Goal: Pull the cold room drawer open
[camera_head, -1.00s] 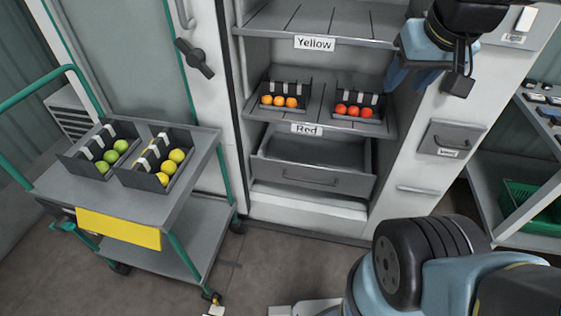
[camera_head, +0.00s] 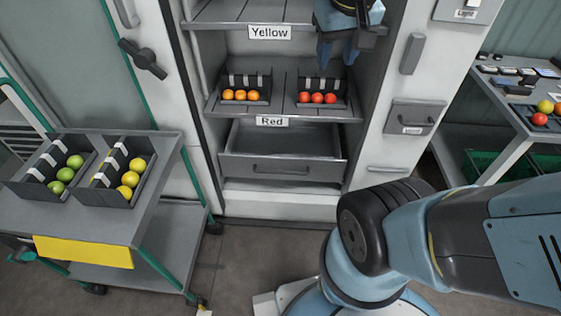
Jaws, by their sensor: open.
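The cold room drawer (camera_head: 282,171) is grey and sits below the shelf labelled Red. A dark bar handle runs across its front. Its empty inside shows above the front panel; I cannot tell exactly how far out it stands. My gripper (camera_head: 338,52) is at the top of the picture, in front of the upper right part of the cold room. Its blue fingers point down and are apart, with nothing seen between them. It is well above the drawer handle and touches nothing that I can see.
The Red shelf (camera_head: 240,108) holds a crate of orange tomatoes (camera_head: 240,95) and one of red tomatoes (camera_head: 317,98). A trolley (camera_head: 150,205) with two crates stands at left. A small handled box (camera_head: 414,117) is on the right-hand panel. A table (camera_head: 510,115) stands at right.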

